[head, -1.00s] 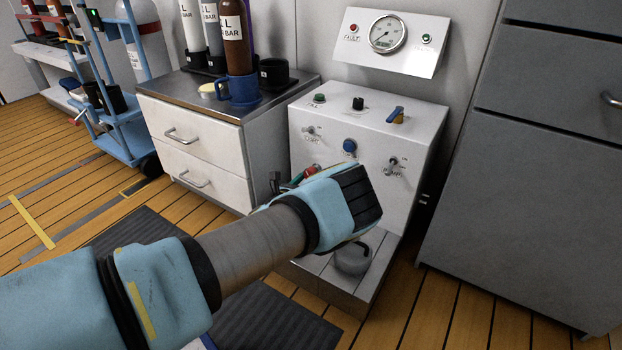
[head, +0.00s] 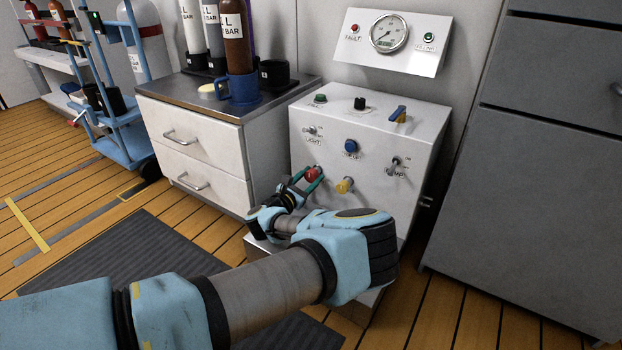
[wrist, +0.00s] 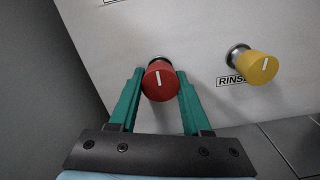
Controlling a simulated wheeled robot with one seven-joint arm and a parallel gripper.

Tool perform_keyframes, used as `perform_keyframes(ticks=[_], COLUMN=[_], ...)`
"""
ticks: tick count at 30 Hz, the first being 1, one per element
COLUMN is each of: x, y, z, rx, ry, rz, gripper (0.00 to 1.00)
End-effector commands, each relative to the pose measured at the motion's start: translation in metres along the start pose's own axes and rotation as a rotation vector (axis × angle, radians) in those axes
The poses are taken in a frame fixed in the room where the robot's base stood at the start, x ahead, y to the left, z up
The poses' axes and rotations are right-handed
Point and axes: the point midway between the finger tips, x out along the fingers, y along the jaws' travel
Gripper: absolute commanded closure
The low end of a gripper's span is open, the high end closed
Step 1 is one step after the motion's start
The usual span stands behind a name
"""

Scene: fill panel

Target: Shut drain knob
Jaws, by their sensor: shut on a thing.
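The red knob (head: 313,174) sits low on the left of the white panel's front. My gripper (head: 305,182) reaches it from below left, with its green fingers on either side of the knob. In the wrist view, the red knob (wrist: 160,84) is between the two fingers of my gripper (wrist: 160,74), which is shut on it. The white line on its face is close to upright. The knob's own label cannot be seen, so its name is not readable.
A yellow knob (head: 345,185), labelled RINSE in the wrist view, is close by on the right. A white drawer cabinet (head: 205,140) stands left of the panel. A grey cabinet (head: 530,170) stands right.

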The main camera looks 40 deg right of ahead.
Motion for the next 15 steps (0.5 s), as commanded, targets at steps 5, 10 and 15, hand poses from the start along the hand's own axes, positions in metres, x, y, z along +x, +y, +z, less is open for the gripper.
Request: perform_keyframes(ticks=[5,10,15], x=[-0.0011,-0.0012,-0.0008], y=[0.0002,0.0001,0.0], z=[-0.0015,-0.0016,-0.0012], rx=[0.003,0.003,0.002], ry=[0.003,0.003,0.002], rz=[0.001,0.001,0.0], gripper=[1.0,1.0,0.33])
